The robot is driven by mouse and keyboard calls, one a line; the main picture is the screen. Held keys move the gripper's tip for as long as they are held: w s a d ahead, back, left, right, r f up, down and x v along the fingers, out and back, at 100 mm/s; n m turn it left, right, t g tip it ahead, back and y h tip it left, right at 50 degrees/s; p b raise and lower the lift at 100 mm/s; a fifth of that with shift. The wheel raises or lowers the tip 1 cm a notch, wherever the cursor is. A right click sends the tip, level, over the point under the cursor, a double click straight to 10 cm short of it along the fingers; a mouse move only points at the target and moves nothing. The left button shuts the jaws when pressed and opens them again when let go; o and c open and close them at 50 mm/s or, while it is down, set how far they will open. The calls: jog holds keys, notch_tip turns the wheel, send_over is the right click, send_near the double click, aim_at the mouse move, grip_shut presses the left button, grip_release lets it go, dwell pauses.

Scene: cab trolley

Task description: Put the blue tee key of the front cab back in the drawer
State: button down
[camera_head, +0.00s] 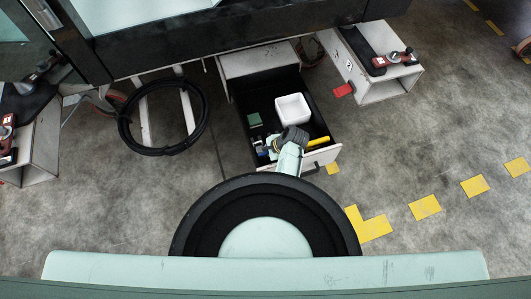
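An open drawer (241,127) with a dark inside and a pale front juts out from under the dark cab body. My arm reaches over the drawer's front part, and its dark grey end, with my gripper (292,137), is above the drawer contents. The fingers cannot be made out from this height. A small blue patch (272,141) shows just left of the arm end, among small pale items. I cannot tell whether it is the blue tee key, or whether my gripper touches it.
In the drawer are a white bin (292,108), a small green block (254,120) and a yellow bar (318,141). A black hose ring (122,118) hangs to the left. A pale box-shaped step (392,88) with a red-and-black controller stands right.

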jog(key=shift+f, duration=0.6)
jog(key=c, duration=2.3)
grip_release()
jog(key=o, duration=0.5)
jog(key=shift+r, duration=0.25)
jog(key=p+v, duration=0.1)
jog(key=v, duration=1.1)
jog(key=shift+r, duration=0.4)
